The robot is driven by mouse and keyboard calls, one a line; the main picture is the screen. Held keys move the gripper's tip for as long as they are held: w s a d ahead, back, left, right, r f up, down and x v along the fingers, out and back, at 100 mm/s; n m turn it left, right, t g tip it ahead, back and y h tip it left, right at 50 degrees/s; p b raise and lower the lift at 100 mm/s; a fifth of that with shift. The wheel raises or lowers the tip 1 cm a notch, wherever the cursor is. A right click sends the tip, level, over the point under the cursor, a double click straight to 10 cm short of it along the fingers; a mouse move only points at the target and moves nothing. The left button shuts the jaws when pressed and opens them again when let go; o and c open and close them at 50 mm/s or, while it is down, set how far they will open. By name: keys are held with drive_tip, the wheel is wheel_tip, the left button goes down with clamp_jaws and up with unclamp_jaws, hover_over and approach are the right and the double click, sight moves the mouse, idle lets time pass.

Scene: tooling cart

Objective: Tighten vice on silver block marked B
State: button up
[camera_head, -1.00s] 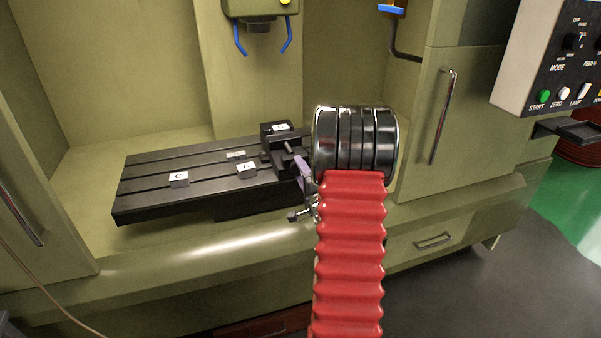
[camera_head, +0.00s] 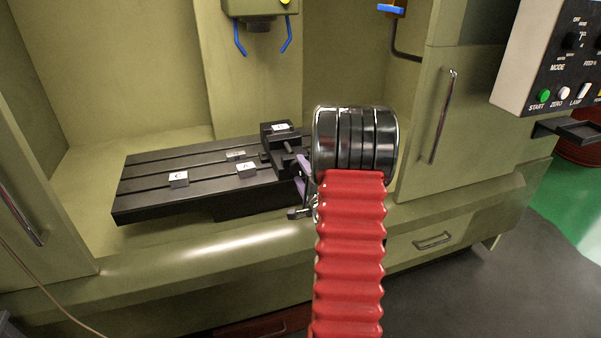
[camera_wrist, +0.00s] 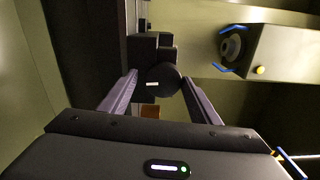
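A dark vice (camera_head: 272,143) sits at the right end of the slotted machine table (camera_head: 145,207). My gripper (camera_head: 299,173) is at the vice's right end, partly hidden by my arm. In the wrist view my gripper (camera_wrist: 160,80) is open, its two purple fingers on either side of a round dark knob (camera_wrist: 163,78) in front of the vice (camera_wrist: 148,50). I see gaps between fingers and knob.
Small blocks marked C (camera_head: 178,179) and A (camera_head: 246,170) stand on the table, with another labelled piece (camera_head: 235,155) behind. The spindle head (camera_head: 258,8) with blue nozzles hangs above. A cabinet door (camera_head: 455,130) and control panel (camera_head: 560,50) stand at right.

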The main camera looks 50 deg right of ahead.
drive_tip(key=shift+o, duration=0.7)
drive_tip(key=shift+r, duration=0.15)
drive_tip(key=shift+s, duration=0.1)
drive_tip(key=v, duration=1.3)
drive_tip(key=shift+s+a, duration=0.2)
drive_tip(key=shift+s, duration=0.05)
drive_tip(key=shift+f, duration=0.2)
